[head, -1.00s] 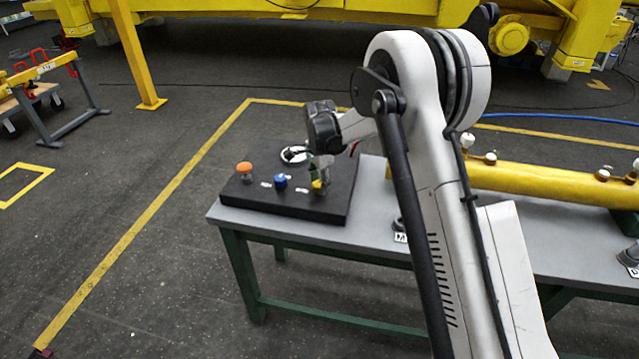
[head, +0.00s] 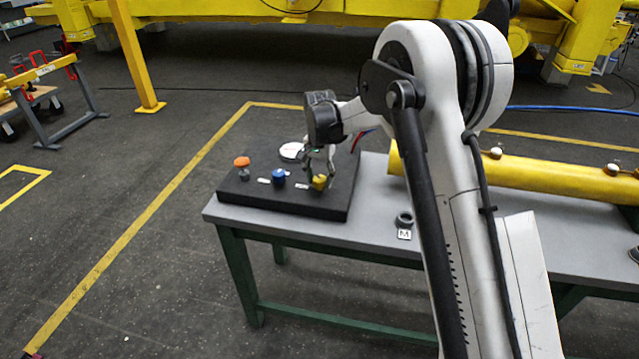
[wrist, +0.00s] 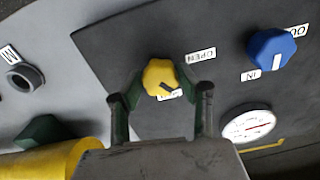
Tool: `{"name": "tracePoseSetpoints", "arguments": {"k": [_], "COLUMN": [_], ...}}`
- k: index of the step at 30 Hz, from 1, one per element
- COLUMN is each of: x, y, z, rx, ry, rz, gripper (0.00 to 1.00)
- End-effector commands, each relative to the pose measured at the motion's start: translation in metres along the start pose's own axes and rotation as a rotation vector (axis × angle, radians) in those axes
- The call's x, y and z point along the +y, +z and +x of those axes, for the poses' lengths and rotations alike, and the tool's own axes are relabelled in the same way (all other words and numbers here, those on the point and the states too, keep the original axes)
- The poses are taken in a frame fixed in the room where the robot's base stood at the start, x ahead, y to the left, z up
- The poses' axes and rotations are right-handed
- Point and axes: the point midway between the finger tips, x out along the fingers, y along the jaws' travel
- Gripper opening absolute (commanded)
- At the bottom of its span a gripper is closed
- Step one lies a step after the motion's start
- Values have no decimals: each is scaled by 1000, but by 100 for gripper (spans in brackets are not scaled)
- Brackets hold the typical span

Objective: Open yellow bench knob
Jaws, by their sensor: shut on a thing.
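The yellow bench knob (wrist: 160,76) sits on the black panel (wrist: 118,35) in the wrist view, with a dark pointer mark facing the lower right. An "OPEN" label (wrist: 201,56) lies to its right, and another label below it is partly hidden. My gripper (wrist: 162,88) has one finger on each side of the knob and is shut on it. In the head view, the yellow knob (head: 319,182) is at the right end of the row on the panel, with my gripper (head: 319,170) over it.
A blue knob (head: 279,177) and an orange knob (head: 242,165) stand left of the yellow one. A round white gauge (head: 291,151) lies behind them. The panel is on a grey bench (head: 378,230), with a ring marked "M" (head: 404,221) and a yellow boom (head: 530,176) to the right.

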Motion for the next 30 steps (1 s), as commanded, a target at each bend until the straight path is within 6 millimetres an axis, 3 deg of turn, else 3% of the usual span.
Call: {"name": "tracePoseSetpoints", "arguments": {"k": [18,30], "x": [0,0], "y": [0,0], "z": [1,0], "rx": [0,0], "ry": [0,0], "rz": [-577,-843], "gripper": [9,9]}}
